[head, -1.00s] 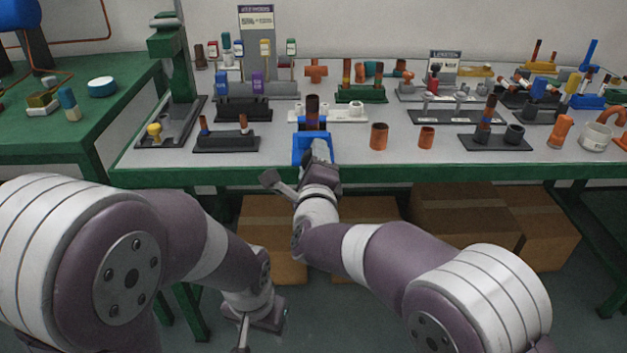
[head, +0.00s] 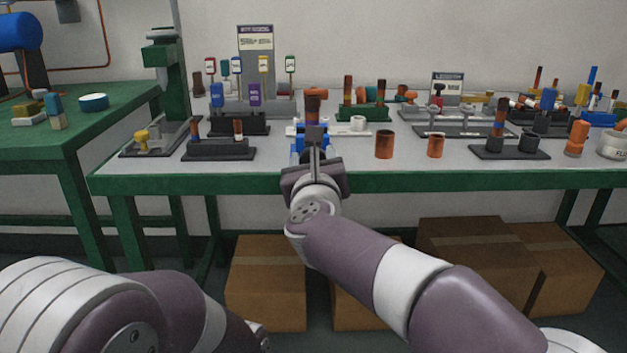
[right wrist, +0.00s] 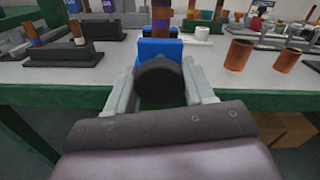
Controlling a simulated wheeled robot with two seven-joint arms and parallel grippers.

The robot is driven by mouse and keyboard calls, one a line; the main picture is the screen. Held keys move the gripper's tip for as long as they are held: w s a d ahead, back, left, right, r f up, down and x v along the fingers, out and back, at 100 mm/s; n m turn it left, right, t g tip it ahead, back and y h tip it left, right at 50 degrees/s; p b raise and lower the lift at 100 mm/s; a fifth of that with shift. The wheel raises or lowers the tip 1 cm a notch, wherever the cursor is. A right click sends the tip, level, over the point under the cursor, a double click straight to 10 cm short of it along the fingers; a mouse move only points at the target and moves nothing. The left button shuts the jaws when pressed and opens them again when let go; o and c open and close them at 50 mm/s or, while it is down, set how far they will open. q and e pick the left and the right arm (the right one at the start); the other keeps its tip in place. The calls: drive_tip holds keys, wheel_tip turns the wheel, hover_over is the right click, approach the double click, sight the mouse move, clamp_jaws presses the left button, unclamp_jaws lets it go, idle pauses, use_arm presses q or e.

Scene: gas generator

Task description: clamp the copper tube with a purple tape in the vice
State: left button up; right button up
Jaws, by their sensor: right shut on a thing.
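The copper tube (head: 314,106) stands upright at the blue vice (head: 297,146), near the front edge of the workbench. In the right wrist view, the tube (right wrist: 161,27) rises behind the blue vice body (right wrist: 159,47), with a darker, purplish band. How firmly the jaws hold it cannot be seen. My right gripper (head: 316,150) is in front of the vice and points at it. In the right wrist view, my right gripper (right wrist: 160,82) has its fingers on both sides of a round black knob (right wrist: 160,82) on the vice front and is shut on it.
Two short copper pieces (head: 384,144) stand right of the vice. A dark holder with tubes (head: 219,148) is to the left, and another holder (head: 509,151) to the right. Racks and signs fill the back. Cardboard boxes (head: 266,284) lie under the bench.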

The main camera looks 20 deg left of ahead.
drive_tip(key=m+b, duration=0.3)
drive_tip(key=shift+f+m, duration=0.25)
drive_tip(key=shift+m, duration=0.05)
drive_tip(key=shift+r+m+b, duration=0.1)
drive_tip(key=shift+m+b, duration=0.4)
drive_tip(key=shift+m, duration=0.2)
drive_tip(key=shift+r, duration=0.1)
drive_tip(key=o, duration=1)
drive_tip(key=v, duration=1.2)
drive_tip(key=shift+s+p, duration=0.3)
drive_tip(key=shift+p, duration=0.1)
